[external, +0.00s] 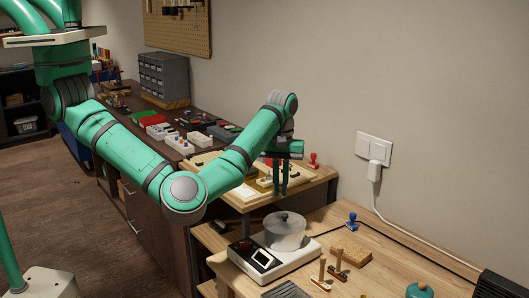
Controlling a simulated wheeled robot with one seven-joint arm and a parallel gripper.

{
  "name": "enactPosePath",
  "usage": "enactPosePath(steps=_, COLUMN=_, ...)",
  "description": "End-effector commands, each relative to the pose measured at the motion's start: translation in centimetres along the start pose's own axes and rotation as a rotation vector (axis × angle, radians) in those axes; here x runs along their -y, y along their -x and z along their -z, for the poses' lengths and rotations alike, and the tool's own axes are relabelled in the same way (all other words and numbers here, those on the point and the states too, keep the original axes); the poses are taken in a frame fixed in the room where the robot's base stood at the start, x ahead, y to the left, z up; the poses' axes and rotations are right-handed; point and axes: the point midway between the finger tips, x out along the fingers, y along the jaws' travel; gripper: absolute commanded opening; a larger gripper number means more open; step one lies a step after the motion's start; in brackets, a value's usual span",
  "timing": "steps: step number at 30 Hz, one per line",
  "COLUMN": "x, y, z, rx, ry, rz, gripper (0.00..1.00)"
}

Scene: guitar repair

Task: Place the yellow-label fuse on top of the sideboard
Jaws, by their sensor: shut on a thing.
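My gripper (281,188) points down over the light wooden worktop (318,181) in the middle of the external view. I cannot pick out the yellow-label fuse; a yellow patch (262,184) lies just left of the fingers, too small to identify. A long dark cabinet with drawers, apparently the sideboard (138,205), runs along the wall to the left, its top holding many parts.
White boxes (199,140), a green tray (146,117) and a grey drawer unit (164,75) crowd the dark top. A red stamp (314,160) stands right of my gripper.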

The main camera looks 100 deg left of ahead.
Motion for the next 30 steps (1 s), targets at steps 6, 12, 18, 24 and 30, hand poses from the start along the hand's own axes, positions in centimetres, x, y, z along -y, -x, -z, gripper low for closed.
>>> enactPosePath(steps=6, x=-0.3, y=-0.1, z=0.1, rx=0.0, ry=-0.002, rz=0.0, gripper=0.0)
enactPosePath(steps=12, x=-3.2, y=-1.5, z=1.1, rx=0.002, ry=-0.005, rz=0.002, gripper=0.0)
enactPosePath(steps=18, x=-7.0, y=-3.2, z=2.3, rx=0.003, ry=-0.005, rz=0.0, gripper=0.0)
enactPosePath(steps=24, x=-10.0, y=-5.8, z=3.3, rx=0.003, ry=-0.006, rz=0.002, gripper=0.0)
enactPosePath(steps=30, x=-12.0, y=-8.3, z=4.0, rx=0.002, ry=-0.004, rz=0.0, gripper=0.0)
